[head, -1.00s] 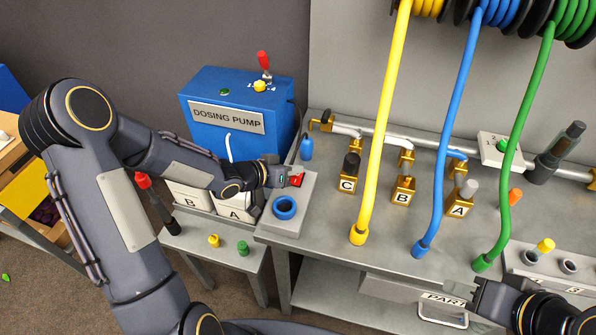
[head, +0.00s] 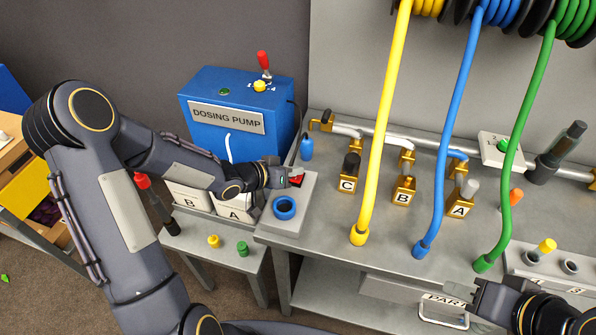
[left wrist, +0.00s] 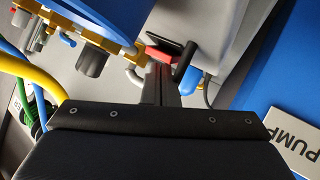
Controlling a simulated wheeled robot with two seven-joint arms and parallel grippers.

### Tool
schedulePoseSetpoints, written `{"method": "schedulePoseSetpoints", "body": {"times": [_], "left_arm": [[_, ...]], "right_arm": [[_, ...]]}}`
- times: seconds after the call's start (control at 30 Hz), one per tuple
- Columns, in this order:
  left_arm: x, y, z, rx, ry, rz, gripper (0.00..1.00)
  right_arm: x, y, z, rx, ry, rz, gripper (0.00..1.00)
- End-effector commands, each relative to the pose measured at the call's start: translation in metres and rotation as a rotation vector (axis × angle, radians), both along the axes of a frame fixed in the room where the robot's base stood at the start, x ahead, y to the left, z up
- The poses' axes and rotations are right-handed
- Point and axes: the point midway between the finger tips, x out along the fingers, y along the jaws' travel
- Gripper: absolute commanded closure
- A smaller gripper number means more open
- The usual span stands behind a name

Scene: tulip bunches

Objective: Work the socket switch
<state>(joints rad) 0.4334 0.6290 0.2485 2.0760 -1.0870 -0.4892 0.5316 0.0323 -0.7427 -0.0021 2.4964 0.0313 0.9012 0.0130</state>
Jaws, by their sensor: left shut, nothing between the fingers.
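The socket box (head: 308,215) is a light grey block at the left end of the grey bench, with a blue ring socket (head: 284,207) on its sloped face. A red switch (head: 296,182) sits on the box behind the ring. It also shows in the left wrist view (left wrist: 158,54), partly covered by my fingers. My left gripper (head: 298,172) is shut and empty, its tips right at the switch; I cannot tell whether they touch it. My right gripper (head: 474,302) hangs over the bench's front edge at lower right, far from the switch; its opening is unclear.
The blue dosing pump (head: 240,110) stands behind my left forearm. A small blue bottle-like object (head: 306,148) is close behind the switch. Brass valves (head: 349,180) and the hanging yellow hose (head: 378,130) are to the right. A low side table (head: 215,265) stands at left.

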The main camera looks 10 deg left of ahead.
Motion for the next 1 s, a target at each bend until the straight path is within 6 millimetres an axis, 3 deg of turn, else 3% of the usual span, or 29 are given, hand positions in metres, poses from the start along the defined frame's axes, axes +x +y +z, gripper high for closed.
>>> {"method": "schedulePoseSetpoints", "body": {"times": [0.4, 0.83, 1.0], "left_arm": [[-0.005, 0.001, 0.016, -0.001, -0.002, 0.001, 1.0], [-0.006, 0.0, 0.018, -0.001, -0.002, 0.001, 1.0], [-0.01, 0.001, 0.031, -0.001, -0.002, 0.001, 1.0]], "right_arm": [[0.0, 0.0, 0.014, 0.0, 0.0, 0.0, 0.64], [0.0, 0.0, 0.016, 0.0, 0.0, 0.0, 0.64], [0.0, 0.0, 0.027, 0.0, 0.0, 0.0, 0.64]]}}
